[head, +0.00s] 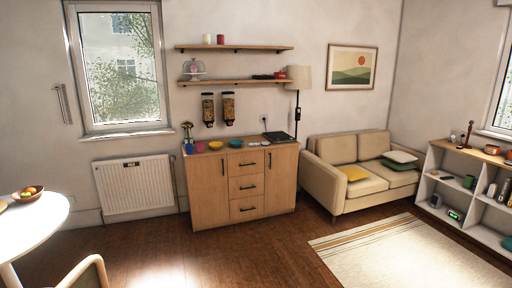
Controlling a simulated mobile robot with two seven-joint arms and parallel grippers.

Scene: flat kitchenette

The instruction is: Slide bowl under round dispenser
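Two dark dispensers with colourful contents hang on the wall above the wooden cabinet: a left dispenser (208,108) and a right dispenser (228,107). They are too small to tell which one is round. On the cabinet top below them are a yellow bowl (215,145) and a teal bowl (235,143). The yellow bowl is roughly below the left dispenser, nearer the front edge. The teal bowl is slightly right of the right dispenser. Neither of my grippers is in view.
The wooden cabinet (204,182) also bears cups and a dark flat appliance (278,136). A round white table (48,212) and a chair (90,273) stand at left, a sofa (330,172) at right. Wooden floor (235,255) before the cabinet is clear.

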